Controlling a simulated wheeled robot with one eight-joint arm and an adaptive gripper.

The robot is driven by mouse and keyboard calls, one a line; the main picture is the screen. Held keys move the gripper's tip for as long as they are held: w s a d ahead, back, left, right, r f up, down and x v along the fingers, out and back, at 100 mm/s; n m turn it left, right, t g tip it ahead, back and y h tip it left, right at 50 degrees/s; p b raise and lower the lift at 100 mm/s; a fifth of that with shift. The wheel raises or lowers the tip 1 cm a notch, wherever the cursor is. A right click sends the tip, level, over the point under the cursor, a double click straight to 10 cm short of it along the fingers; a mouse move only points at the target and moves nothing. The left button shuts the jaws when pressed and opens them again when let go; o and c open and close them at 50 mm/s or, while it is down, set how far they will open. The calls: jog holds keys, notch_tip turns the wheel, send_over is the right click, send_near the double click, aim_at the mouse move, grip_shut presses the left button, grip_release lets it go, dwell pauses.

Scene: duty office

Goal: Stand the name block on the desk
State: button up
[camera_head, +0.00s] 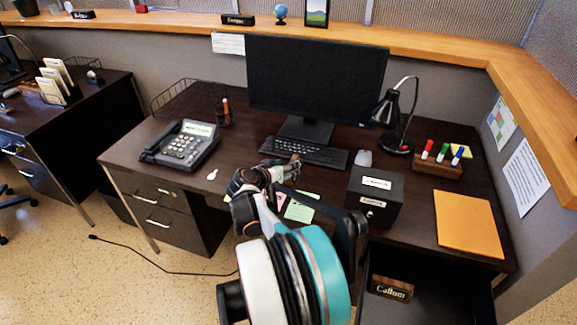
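A brown wooden name block (391,289) with a dark face and the lettering "Callum" sits on a black surface low at the right, below the desk's front edge. The dark brown desk (345,240) fills the middle of the view. My gripper (290,169) is over the desk's front part, near the keyboard, well up and left of the name block. My arm hides part of the gripper, and the gap between its fingers cannot be made out. I see nothing clearly held.
A black labelled box (375,197), orange folder (469,222), marker holder (437,166), lamp (390,110), monitor (315,80), keyboard (305,151) and phone (182,146) stand on the desk. Other name blocks (238,19) are on the ledge. Sticky notes lie near my gripper.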

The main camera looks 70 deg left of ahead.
jog(key=p+v, duration=0.2)
jog(key=v, duration=0.7)
jog(key=shift+s+d+r, duration=0.2)
